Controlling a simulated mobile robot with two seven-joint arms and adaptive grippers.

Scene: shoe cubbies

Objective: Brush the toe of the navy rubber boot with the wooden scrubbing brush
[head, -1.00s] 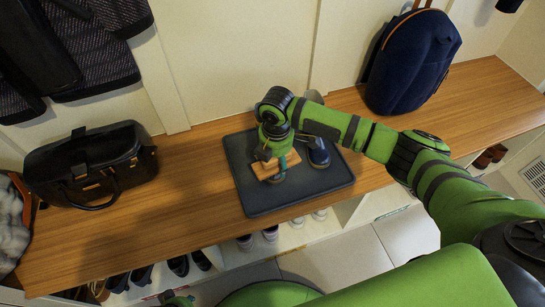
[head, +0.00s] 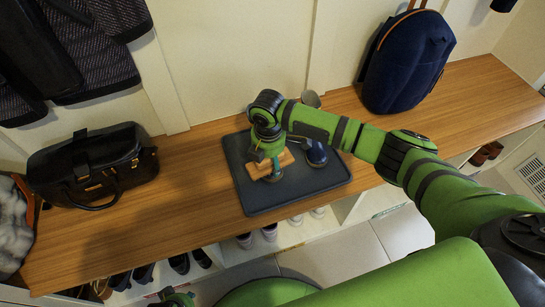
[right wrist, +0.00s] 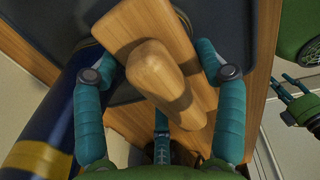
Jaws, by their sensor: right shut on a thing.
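The wooden scrubbing brush (head: 285,160) is a pale wood block; its raised grip (right wrist: 155,72) shows in the right wrist view. My right gripper (head: 268,167) is shut on the brush and holds it over the dark tray; the fingers flank the wood in the right wrist view. The navy rubber boot's toe (head: 316,154) shows just right of the brush, with a gap between them. The forearm hides the middle of the boot. Its navy side with a yellow band (right wrist: 38,158) shows at left in the right wrist view. My left gripper (head: 178,299) barely shows at the bottom edge.
The dark tray (head: 325,181) lies on the wooden bench top (head: 190,200). A black handbag (head: 95,165) stands at left and a navy backpack (head: 405,65) at right rear. Several shoes sit in cubbies below. The bench between handbag and tray is clear.

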